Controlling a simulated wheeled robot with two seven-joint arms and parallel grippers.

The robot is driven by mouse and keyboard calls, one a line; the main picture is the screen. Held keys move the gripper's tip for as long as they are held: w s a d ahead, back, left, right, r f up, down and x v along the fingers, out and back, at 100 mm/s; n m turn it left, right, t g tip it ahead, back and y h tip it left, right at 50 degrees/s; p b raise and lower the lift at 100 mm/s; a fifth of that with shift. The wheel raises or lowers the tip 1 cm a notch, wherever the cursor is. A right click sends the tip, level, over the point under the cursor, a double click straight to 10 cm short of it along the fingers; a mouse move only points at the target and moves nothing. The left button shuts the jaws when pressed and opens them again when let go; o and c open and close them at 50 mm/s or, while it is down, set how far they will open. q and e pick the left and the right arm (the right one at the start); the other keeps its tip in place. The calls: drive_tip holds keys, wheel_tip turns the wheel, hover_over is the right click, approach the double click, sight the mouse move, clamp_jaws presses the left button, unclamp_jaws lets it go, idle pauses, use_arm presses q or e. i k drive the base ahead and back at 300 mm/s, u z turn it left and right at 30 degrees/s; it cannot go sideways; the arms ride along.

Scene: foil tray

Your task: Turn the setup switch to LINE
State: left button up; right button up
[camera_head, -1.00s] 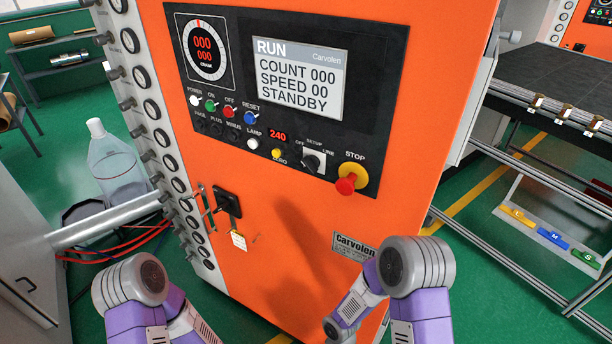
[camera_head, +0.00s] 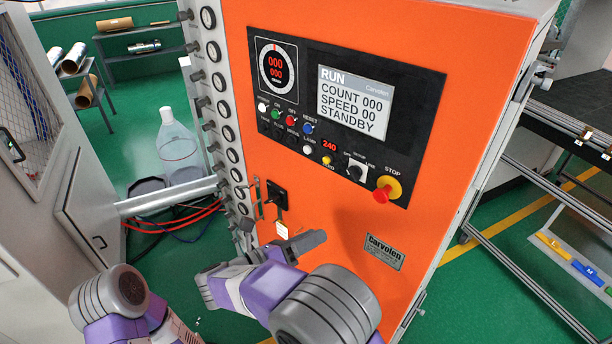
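The setup switch (camera_head: 355,172) is a black knob on a small white plate at the lower right of the black control panel (camera_head: 420,110). The labels around it read OFF, SETUP and LINE; the knob's exact pointing is too small to tell. My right gripper (camera_head: 306,242) shows as a dark grey shape in front of the orange cabinet, below and left of the switch and apart from it. Its fingers are seen side-on, so their opening is unclear. My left arm shows at the lower left, but its gripper is out of view.
The red STOP button (camera_head: 382,195) sits on a yellow base just right of the switch. A black latch (camera_head: 277,196) with a hanging tag (camera_head: 282,231) is near my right gripper. The screen (camera_head: 354,104) reads STANDBY.

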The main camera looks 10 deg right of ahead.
sight(354, 172)
drive_tip(key=u, duration=2.1)
drive_tip(key=k, duration=1.1)
drive_tip(key=z, duration=1.5)
drive_tip(key=i, duration=1)
drive_tip(key=z, duration=0.05)
